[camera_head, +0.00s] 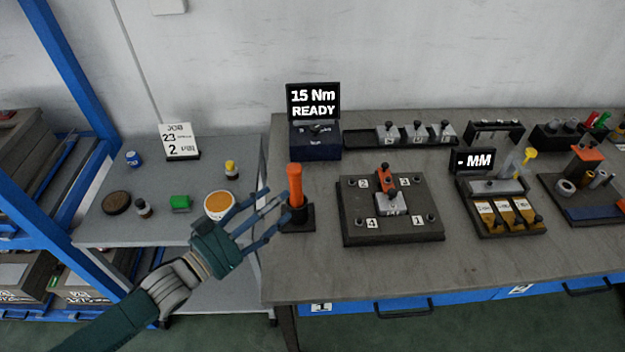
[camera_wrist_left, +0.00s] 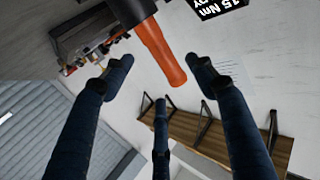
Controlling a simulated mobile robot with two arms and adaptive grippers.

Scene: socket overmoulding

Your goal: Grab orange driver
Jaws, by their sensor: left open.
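The orange driver (camera_head: 296,186) stands upright in a small dark holder (camera_head: 297,218) at the left end of the workbench. My left gripper (camera_head: 268,213) is open beside the driver, on its left, with its fingers pointing towards it. In the left wrist view the orange driver (camera_wrist_left: 160,52) shows between and beyond the spread fingers (camera_wrist_left: 160,85). I see no finger closed on it; whether one touches it I cannot tell. My right gripper is in neither view.
A display reading 15 Nm READY (camera_head: 313,102) stands behind the driver. A fixture plate (camera_head: 350,228) with numbered corners lies to its right.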

